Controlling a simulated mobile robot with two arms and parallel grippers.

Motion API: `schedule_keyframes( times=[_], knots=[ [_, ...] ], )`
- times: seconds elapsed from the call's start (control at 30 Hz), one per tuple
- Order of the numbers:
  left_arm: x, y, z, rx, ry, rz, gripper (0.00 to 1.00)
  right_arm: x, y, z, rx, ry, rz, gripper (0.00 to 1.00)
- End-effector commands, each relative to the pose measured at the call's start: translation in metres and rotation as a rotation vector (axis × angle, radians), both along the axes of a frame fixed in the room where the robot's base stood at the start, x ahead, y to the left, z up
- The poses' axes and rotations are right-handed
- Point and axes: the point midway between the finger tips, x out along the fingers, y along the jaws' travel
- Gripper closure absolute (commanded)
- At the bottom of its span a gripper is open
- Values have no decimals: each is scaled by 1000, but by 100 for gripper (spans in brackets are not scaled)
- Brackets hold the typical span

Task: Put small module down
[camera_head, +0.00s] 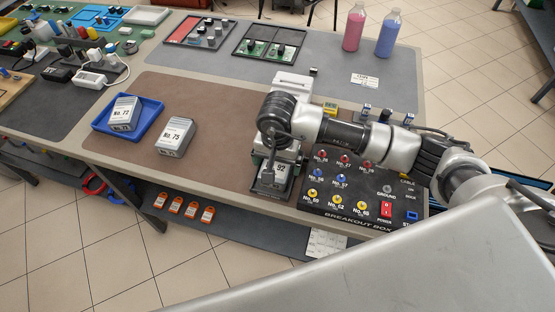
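A small grey module (283,172) labelled 92 is directly under my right gripper (268,172), at the right end of the brown mat beside the breakout box. A dark finger stands in front of its labelled face. The other finger is hidden, so I cannot tell whether the gripper is shut on it, nor whether its base touches the mat. A similar module, No. 75 (176,137), rests on the brown mat (215,115). Module No. 72 (124,113) sits in a blue tray (150,118). My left gripper is not in view.
The black breakout box (345,195) with coloured sockets stands right of the module. A white box (292,84) is behind my wrist. The mat is clear between module No. 75 and my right gripper. Pink (354,30) and blue (388,36) bottles stand at the back. Orange tags (176,205) lie below the table's front edge.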

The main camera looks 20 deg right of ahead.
Motion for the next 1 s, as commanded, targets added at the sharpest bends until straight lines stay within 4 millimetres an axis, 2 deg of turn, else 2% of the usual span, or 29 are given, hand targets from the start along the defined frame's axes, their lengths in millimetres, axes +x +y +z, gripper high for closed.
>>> schedule_keyframes(
  times=[0.27,0.47,0.5,0.8,1.0],
  knots=[
    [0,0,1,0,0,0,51,0,0,1,0,0,-1,2],
    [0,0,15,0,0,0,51,0,0,13,1,1,-2,2],
    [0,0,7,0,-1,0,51,2,0,17,1,-6,0,2],
    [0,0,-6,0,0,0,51,1,0,84,-1,-7,1,2],
    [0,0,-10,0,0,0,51,1,0,115,1,-3,-1,2]
  ],
)
